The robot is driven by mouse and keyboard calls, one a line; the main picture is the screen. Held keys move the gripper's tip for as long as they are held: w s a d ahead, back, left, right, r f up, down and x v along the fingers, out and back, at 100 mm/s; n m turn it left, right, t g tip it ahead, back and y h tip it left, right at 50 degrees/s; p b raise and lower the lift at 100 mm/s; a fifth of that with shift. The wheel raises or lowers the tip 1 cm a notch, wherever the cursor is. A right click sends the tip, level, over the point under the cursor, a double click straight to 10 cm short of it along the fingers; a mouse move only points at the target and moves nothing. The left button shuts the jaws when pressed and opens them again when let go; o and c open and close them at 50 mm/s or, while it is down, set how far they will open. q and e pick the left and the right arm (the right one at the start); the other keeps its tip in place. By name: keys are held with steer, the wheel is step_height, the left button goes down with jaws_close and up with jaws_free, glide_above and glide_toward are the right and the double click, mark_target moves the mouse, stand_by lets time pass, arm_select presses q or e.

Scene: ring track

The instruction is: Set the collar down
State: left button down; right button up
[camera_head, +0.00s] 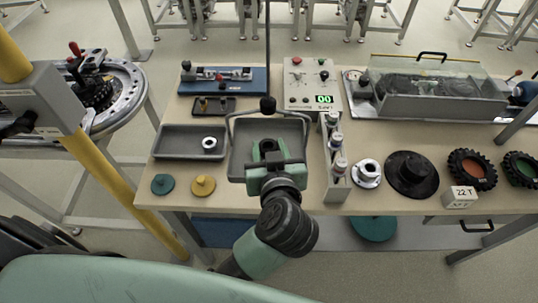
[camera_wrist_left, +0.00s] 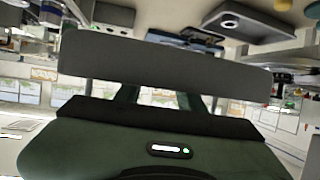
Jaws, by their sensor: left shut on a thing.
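My left gripper (camera_head: 267,148) reaches over the middle grey tray (camera_head: 240,168), pointing away from me. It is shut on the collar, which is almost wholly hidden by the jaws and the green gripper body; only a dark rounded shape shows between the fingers. I cannot tell whether it touches the tray floor. In the left wrist view a wide grey bar and the green gripper body fill the middle, and the collar cannot be made out. A small pale ring (camera_head: 209,143) lies in the left grey tray (camera_head: 170,152). My right gripper is not in view.
A narrow grey rack (camera_head: 336,185) with bottles stands right of the middle tray. A white flanged part (camera_head: 367,172), a black stepped disc (camera_head: 412,174) and wheels (camera_head: 472,170) lie farther right. Teal (camera_head: 162,184) and yellow (camera_head: 203,186) discs lie front left. A control box (camera_head: 312,88) stands behind.

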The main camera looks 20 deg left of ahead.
arm_select(q)
steer(key=shift+r, duration=0.1)
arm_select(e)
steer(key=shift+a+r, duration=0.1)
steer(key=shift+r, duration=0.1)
arm_select(q)
steer(key=c, duration=0.9)
jaws_free()
steer(key=shift+f, duration=0.2)
steer(key=shift+o, duration=0.2)
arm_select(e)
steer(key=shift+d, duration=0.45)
arm_select(q)
steer(key=shift+s+r+p, duration=0.1)
steer(key=shift+r+p, duration=0.2)
steer(key=p+v, duration=0.8)
steer(key=v, duration=0.4)
steer(key=shift+f+p, duration=0.2)
steer(key=shift+p, duration=0.15)
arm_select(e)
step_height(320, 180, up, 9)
